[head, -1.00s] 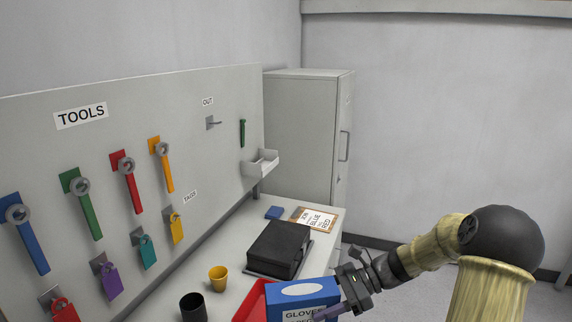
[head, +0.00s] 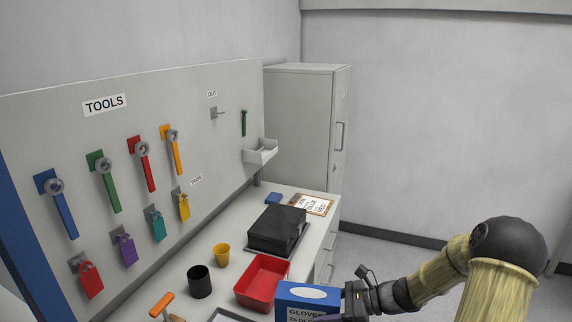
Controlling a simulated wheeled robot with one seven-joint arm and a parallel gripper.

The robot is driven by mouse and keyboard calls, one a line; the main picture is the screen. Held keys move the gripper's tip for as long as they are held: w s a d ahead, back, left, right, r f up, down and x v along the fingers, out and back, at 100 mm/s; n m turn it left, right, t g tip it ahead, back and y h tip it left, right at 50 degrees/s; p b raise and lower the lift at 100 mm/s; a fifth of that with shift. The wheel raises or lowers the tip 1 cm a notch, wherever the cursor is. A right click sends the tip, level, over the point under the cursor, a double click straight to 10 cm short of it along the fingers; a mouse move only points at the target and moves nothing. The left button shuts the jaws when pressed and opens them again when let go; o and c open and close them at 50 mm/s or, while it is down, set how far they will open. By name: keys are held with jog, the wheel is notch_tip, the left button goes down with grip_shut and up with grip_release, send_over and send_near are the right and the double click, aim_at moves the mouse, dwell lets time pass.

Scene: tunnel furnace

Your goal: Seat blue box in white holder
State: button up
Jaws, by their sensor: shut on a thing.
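The blue box (head: 296,307) is a glove carton with a white oval on top and a "GLOVES" label on its front. It is at the bottom of the head view, partly cut off by the picture's edge. My gripper (head: 343,301) is shut on its right side; the fingertips are partly hidden. The white holder (head: 261,154) is an open-topped tray fixed to the right end of the tool board, farther back and higher in the picture. No box shows in it.
The bench below the board carries a red bin (head: 262,282), a black case (head: 277,230), a yellow cup (head: 221,254), a black cup (head: 200,281), a small blue block (head: 273,198) and a clipboard (head: 314,204). A grey cabinet (head: 300,125) stands behind. Open floor lies right.

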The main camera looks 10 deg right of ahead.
notch_tip(320, 180, down, 19)
jog(key=s+d+m+t+h+b, duration=0.1)
jog(key=m+t+b, duration=0.1)
jog(key=b, duration=0.7)
jog(key=shift+s+m+t, duration=0.4)
jog(key=shift+t, duration=0.1)
jog(key=shift+d+h, duration=0.3)
jog(key=shift+d, duration=0.05)
